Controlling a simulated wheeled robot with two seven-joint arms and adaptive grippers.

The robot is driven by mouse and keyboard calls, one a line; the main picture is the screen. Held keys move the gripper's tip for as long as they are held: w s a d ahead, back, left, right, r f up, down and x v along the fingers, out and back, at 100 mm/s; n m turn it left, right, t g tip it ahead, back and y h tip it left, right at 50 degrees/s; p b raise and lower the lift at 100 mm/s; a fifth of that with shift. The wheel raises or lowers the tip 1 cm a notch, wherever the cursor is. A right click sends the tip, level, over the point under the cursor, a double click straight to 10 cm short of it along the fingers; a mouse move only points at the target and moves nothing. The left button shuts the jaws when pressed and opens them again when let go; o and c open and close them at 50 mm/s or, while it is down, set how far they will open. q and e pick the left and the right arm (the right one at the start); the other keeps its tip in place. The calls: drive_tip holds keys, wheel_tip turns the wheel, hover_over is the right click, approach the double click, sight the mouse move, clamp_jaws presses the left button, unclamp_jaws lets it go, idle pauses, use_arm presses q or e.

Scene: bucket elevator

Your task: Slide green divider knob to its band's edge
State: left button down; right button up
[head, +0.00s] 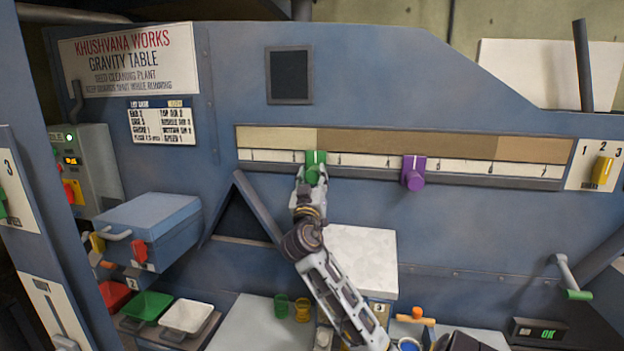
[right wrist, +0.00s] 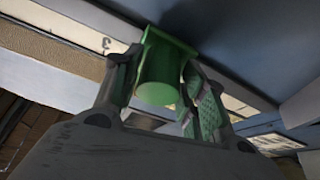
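The green divider knob (head: 313,172) sits on the long scale rail (head: 365,167) of the gravity table, close to where the pale band (head: 275,137) meets the brown band (head: 400,143) above it. My right gripper (head: 308,182) reaches up to it from below. In the right wrist view the green knob (right wrist: 160,80) lies between the two fingers (right wrist: 160,90), which lean in against its sides and look shut on it. The purple divider knob (head: 413,178) is farther right on the same rail. My left gripper is not in view.
Below are a white box-like surface (head: 362,255), green (head: 281,306) and amber (head: 302,309) cups, and a lever (head: 567,272). The rail between the knobs is clear.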

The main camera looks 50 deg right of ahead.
drive_tip(key=shift+o, duration=1)
drive_tip(key=shift+a+f, duration=0.1)
drive_tip(key=shift+a, duration=0.05)
drive_tip(key=v, duration=1.1)
drive_tip(key=shift+s+a, duration=0.25)
drive_tip(key=shift+a, duration=0.05)
drive_tip(key=shift+f, duration=0.15)
